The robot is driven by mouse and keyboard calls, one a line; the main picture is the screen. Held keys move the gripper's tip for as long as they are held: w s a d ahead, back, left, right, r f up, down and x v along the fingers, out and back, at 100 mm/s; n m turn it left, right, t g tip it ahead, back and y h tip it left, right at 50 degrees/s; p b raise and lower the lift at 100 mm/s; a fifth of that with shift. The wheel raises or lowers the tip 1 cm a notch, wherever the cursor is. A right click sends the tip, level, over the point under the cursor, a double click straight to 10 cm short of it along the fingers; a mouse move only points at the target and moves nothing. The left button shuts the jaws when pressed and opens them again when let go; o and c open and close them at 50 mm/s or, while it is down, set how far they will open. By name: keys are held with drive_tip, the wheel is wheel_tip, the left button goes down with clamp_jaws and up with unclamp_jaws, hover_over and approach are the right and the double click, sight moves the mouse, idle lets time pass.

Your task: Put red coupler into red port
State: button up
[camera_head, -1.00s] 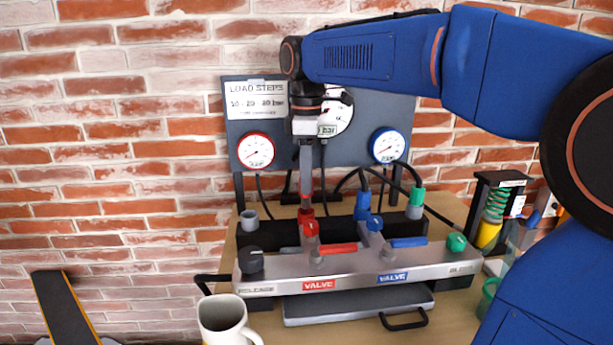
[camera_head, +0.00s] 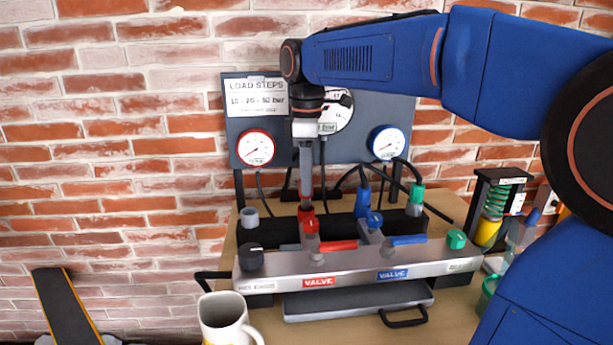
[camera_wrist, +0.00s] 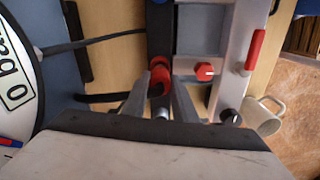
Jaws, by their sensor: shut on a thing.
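My gripper (camera_head: 306,203) points down in front of the gauge panel and is shut on the red coupler (camera_head: 305,213). In the wrist view the red coupler (camera_wrist: 160,80) shows between the two fingertips (camera_wrist: 161,92). The coupler is at the left part of the metal manifold (camera_head: 350,265), just behind a red knob (camera_head: 310,227); this red knob also shows in the wrist view (camera_wrist: 204,72). The red port is not clearly visible, hidden around the coupler and fingers. I cannot tell whether the coupler is seated in it.
A blue coupler (camera_head: 362,202) and a green one (camera_head: 416,197) with hoses stand to the right. A red lever (camera_head: 338,245) and a blue lever (camera_head: 408,240) lie along the manifold. An empty grey socket (camera_head: 249,218) is at left. A white mug (camera_head: 222,318) stands in front.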

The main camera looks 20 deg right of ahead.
drive_tip(key=shift+f, duration=1.55)
idle(1.4)
drive_tip(key=o, duration=1.6)
drive_tip(key=shift+r, duration=0.1)
drive_tip(key=shift+r, duration=3.9)
drive_tip(key=shift+s, duration=0.1)
